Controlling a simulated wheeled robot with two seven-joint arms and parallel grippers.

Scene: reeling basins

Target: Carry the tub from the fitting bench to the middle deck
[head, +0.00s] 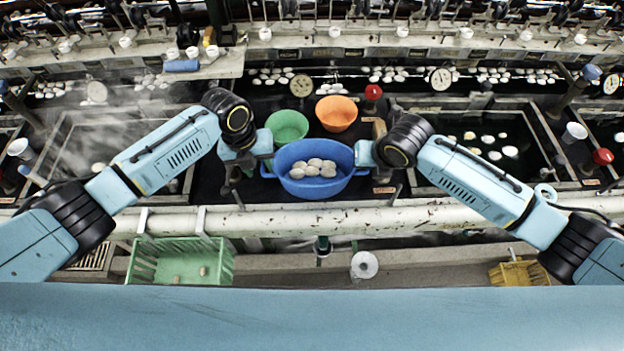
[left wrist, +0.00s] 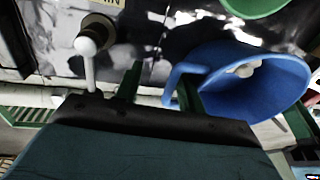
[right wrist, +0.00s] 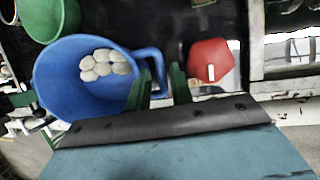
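The blue tub (head: 316,187) stands on the dark bench between my two grippers, with several pale cocoons in it. It has a handle loop on each side. My left gripper (head: 262,147) is at the tub's left handle. In the left wrist view its fingers (left wrist: 160,92) are apart, with the handle (left wrist: 172,88) between them and nearer one finger. My right gripper (head: 366,154) is at the right handle. In the right wrist view the handle (right wrist: 157,70) lies between the fingers (right wrist: 159,88), with little gap; whether they grip it is unclear. The middle deck cannot be made out for certain.
A green bowl (head: 288,125) and an orange bowl (head: 336,113) stand just behind the tub. A red-topped object (right wrist: 210,60) is close to my right gripper. Dark basins lie on both sides. A white pipe (head: 420,217) runs along the front; a green crate (head: 180,262) is below.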

